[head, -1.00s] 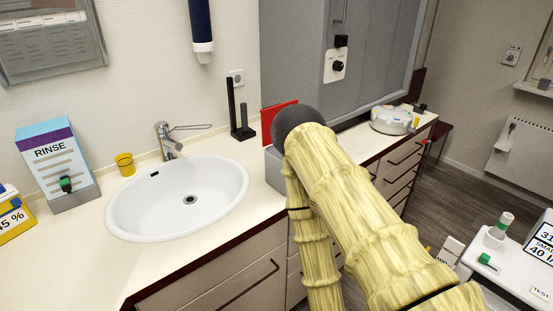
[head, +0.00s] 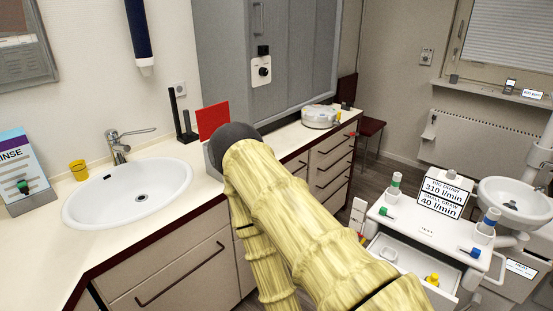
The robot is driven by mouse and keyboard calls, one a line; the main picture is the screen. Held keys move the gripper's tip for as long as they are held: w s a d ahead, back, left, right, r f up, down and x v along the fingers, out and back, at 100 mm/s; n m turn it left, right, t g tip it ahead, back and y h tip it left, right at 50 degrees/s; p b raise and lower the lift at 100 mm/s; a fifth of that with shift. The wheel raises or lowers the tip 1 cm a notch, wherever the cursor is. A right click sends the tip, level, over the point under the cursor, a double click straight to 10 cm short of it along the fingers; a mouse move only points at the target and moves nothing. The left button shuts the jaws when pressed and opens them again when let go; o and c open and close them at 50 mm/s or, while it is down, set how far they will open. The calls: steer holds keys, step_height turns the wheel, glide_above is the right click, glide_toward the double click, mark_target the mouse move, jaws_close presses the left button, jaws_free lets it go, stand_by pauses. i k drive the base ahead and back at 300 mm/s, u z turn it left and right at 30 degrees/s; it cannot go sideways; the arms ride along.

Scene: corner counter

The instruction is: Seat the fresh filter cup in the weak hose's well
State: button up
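A small yellow cup (head: 78,170) stands on the counter left of the sink; I cannot tell if it is the fresh filter cup. No filter well is clearly visible. My arm crosses the lower middle; my gripper is not visible.
The sink (head: 138,194) and counter run along the wall at left. A red panel (head: 213,120) stands behind my arm. A round white device (head: 320,117) is on the far counter. A basin (head: 515,200) is at far right. Some dark floor shows between counter and cart.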

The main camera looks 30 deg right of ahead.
mark_target(406, 258)
steer(key=z, duration=1)
steer(key=i, duration=0.95)
steer(key=u, duration=0.05)
steer(key=k, duration=0.4)
